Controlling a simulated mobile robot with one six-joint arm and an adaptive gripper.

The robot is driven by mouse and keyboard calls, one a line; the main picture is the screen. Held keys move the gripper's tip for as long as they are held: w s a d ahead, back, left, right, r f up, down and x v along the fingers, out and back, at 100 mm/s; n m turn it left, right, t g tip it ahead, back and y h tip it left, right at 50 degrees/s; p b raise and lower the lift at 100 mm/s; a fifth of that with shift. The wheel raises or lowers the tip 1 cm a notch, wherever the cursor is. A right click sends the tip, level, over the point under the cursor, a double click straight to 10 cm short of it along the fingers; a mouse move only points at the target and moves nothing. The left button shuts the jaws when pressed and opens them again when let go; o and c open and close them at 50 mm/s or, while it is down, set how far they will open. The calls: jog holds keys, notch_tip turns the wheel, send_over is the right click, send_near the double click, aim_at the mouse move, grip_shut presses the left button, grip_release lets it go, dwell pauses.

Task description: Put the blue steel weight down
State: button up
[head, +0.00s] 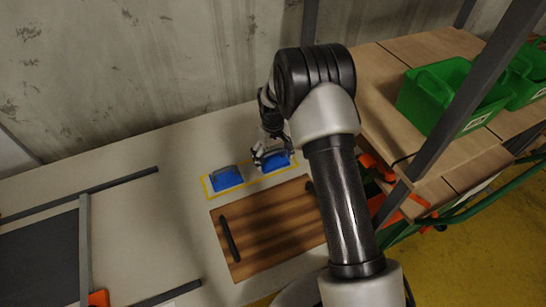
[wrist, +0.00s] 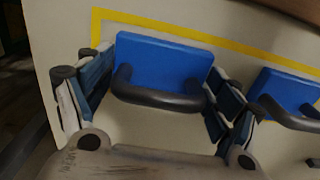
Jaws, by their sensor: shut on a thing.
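A blue steel weight (head: 277,161) with a dark bar handle is at the right part of a yellow taped outline on the pale table. It also shows in the wrist view (wrist: 165,62). My gripper (head: 270,152) is over it, with fingers at both ends of its handle in the wrist view (wrist: 160,95), shut on it. The weight looks level and at or very near the table; I cannot tell whether it touches. A second blue weight (head: 226,178) stands apart in the same outline, to the left in the head view; the wrist view shows it at right (wrist: 288,92).
A striped wooden board (head: 270,235) with two dark handles lies just in front of the outline. Green bins (head: 445,95) stand on a wooden shelf at right, behind a dark post (head: 465,105). A dark panel with grey bars (head: 84,240) is at left. Bare table lies between.

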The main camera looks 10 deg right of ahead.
jog(key=shift+f, duration=0.1)
jog(key=o, duration=1.9)
notch_tip(320, 180, up, 13)
jog(key=p, duration=0.3)
jog(key=shift+s+f, duration=0.1)
jog(key=shift+f, duration=0.1)
notch_tip(320, 180, up, 9)
jog(key=t, duration=0.1)
send_over(273, 151)
jog(key=s, duration=0.4)
jog(key=s+r+m+t, duration=0.1)
jog(key=s+r, duration=0.8)
jog(key=r, duration=0.1)
jog(key=s+r+t, duration=0.1)
jog(key=s, duration=0.6)
jog(key=s+r, duration=0.1)
jog(key=s, duration=0.6)
jog(key=s+r+m+t, duration=0.1)
jog(key=s, duration=0.6)
jog(key=shift+r+t, duration=0.2)
jog(key=shift+t, duration=0.1)
